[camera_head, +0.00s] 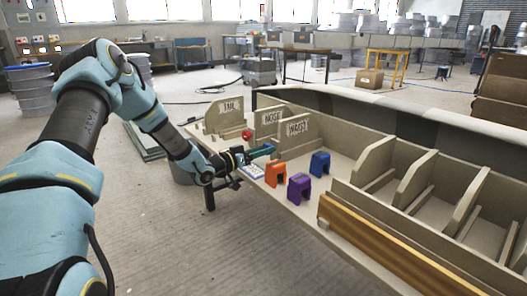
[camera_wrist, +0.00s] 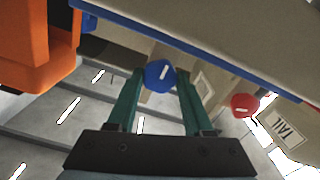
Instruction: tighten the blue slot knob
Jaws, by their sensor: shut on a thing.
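The blue slot knob (camera_wrist: 160,75) is a round blue knob with a short white slot mark, seen in the wrist view between the two green fingertips of my gripper (camera_wrist: 161,80). The fingers are closed on its sides. The mark runs near upright in that picture, tilted slightly. In the head view my gripper (camera_head: 262,152) reaches to the near left end of the beige bench, by the labelled partitions; the blue knob cannot be made out clearly there.
A red knob (camera_wrist: 244,104) with a white mark sits beside the TAIL label (camera_wrist: 290,132); it also shows in the head view (camera_head: 247,134). Orange (camera_head: 275,173), purple (camera_head: 299,187) and blue (camera_head: 320,163) blocks stand right of my gripper. Empty compartments (camera_head: 445,190) lie farther right.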

